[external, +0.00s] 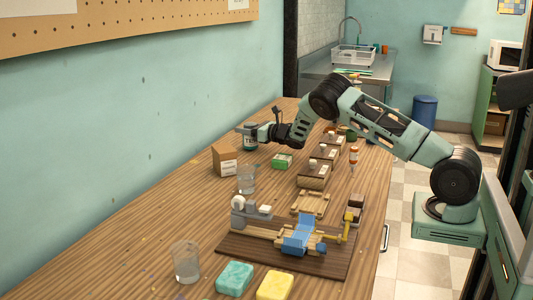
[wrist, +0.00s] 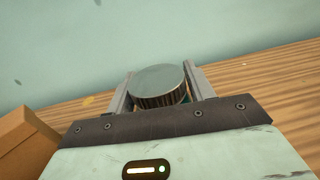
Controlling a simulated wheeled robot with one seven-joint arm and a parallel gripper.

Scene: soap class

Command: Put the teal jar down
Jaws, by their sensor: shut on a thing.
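The teal jar (external: 250,142) is between the fingers of my gripper (external: 250,130), above the far left part of the wooden table (external: 190,205). In the wrist view its grey ribbed lid (wrist: 158,85) sits between both fingers (wrist: 158,95), with a sliver of teal below it. My gripper is shut on the jar. The jar looks roughly upright. The jar's base is small in the external view, so I cannot tell whether it touches the table.
A cardboard box (external: 225,160) stands close beside the jar, also at left in the wrist view (wrist: 25,140). A green soap bar (external: 282,161), a glass (external: 247,180) and wooden soap moulds (external: 315,178) are nearby. Bare table lies along the wall.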

